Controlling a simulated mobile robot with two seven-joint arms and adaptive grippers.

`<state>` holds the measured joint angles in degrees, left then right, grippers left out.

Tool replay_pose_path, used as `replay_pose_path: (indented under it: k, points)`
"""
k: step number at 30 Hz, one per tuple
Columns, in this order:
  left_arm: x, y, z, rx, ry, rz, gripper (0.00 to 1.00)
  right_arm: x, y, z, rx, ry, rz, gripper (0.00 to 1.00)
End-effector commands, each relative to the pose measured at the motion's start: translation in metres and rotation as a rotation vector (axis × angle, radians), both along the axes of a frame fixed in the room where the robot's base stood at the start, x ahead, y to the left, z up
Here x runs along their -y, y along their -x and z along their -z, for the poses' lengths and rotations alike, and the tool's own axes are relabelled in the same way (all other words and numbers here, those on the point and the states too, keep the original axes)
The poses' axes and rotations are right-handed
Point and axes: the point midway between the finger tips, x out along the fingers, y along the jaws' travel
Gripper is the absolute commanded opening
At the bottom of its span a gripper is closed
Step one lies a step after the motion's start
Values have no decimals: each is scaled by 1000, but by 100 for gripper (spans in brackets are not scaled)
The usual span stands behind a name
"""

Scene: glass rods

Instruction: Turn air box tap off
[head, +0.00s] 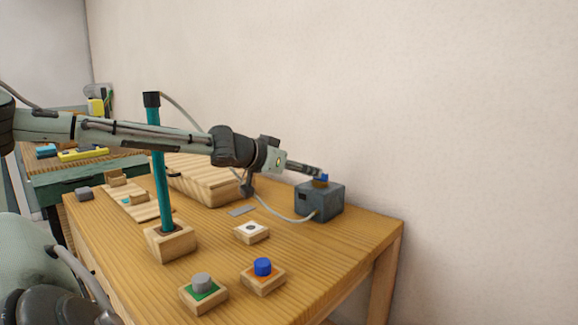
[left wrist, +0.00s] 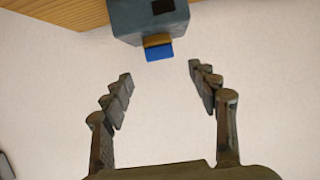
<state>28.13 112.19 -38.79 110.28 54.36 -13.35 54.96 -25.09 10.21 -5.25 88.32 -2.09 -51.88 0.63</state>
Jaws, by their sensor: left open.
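The air box (head: 320,203) is a dark grey-blue box near the table's far right edge, with a pale hose running from it. Its tap is a small blue handle (head: 322,178) on an orange-yellow base on top. In the left wrist view the blue handle (left wrist: 159,52) shows at the upper middle, below the air box (left wrist: 150,20). My left gripper (head: 318,172) reaches in from the left to the tap in the head view. In the left wrist view my left gripper (left wrist: 160,72) is open, fingers apart, with nothing between them; the tap is just beyond the fingertips. My right gripper is not in view.
A teal tube (head: 160,170) with a black cap stands upright in a wooden block (head: 170,243). Small wooden blocks carry a grey knob (head: 203,283), a blue knob (head: 263,267) and a white top (head: 251,230). A wall stands behind the table (head: 340,245).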

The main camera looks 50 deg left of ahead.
Motion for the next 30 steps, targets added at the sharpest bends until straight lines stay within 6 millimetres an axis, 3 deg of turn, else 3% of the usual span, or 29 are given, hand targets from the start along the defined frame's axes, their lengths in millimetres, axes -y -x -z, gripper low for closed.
replay_pose_path:
  k: [3,9,30]
  points:
    - [2,23,-11,2,-1,-2,60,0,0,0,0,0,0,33]
    - [4,43,-18,0,0,0,60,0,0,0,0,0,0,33]
    - [5,46,-19,0,1,1,60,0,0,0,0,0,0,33]
